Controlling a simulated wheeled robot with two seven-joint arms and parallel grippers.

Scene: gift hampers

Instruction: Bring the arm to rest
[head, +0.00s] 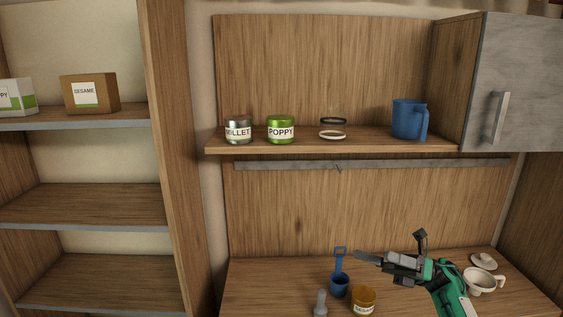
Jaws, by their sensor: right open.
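My right gripper (372,258) is in the head view at the lower right, above the wooden counter (254,278). It is open, and nothing shows between its fingers. Its green and grey arm comes in from the bottom right. An amber jar (363,300) is below the gripper, near the bottom edge.
A wall shelf (300,150) holds a MILLET tin (238,130), a green POPPY tin (280,129), a clear jar (333,130) and a blue jug (408,119). A white cup (480,282) and lid (484,261) are right of my arm. A SESAME box (90,93) stands left.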

